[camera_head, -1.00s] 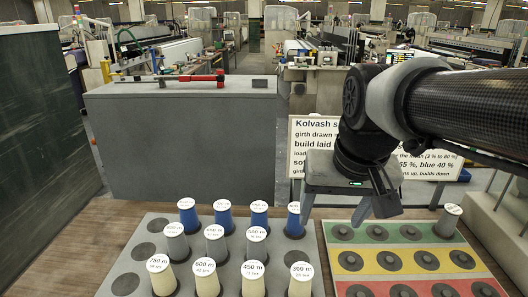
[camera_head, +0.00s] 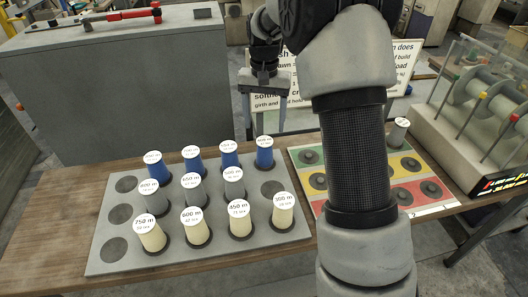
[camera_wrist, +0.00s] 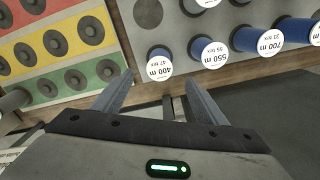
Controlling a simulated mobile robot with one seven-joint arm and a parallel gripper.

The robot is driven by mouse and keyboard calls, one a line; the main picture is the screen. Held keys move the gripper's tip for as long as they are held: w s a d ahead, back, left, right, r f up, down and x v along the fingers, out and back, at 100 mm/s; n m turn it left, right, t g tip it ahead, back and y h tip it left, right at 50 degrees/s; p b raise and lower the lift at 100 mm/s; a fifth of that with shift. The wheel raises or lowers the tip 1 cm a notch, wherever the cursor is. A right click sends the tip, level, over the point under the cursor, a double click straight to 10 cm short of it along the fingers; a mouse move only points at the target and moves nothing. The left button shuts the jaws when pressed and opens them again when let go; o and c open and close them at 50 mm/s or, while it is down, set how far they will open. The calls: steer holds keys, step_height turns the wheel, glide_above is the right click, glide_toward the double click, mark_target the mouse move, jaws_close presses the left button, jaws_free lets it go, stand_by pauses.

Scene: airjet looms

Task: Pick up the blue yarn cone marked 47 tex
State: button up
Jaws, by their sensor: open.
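The blue yarn cone marked 400 m, 47 tex (camera_wrist: 160,56) stands upright in the wrist view, just beyond my fingertips. In the head view it is the rightmost blue cone (camera_head: 264,156) of the back row on the grey peg board (camera_head: 105,255). My gripper (camera_head: 264,108) hangs above and behind that cone, fingers down, open and empty. In the wrist view the fingers of my gripper (camera_wrist: 157,88) are spread, with the cone's white top beyond the gap between them. The fingers look apart from the cone.
Other blue cones, such as the 550 m one (camera_wrist: 209,50), stand close beside it. Grey cones (camera_head: 192,187) and cream cones (camera_head: 240,223) fill nearer rows. A colored peg board (camera_head: 311,182) with a grey cone (camera_head: 398,132) lies right. A sign (camera_head: 310,98) stands behind.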

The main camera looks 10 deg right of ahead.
mark_target(265, 153)
step_height(265, 153, down, 13)
steer(key=shift+b, duration=0.35)
steer(key=c, duration=1.2)
steer(key=shift+r, duration=0.1)
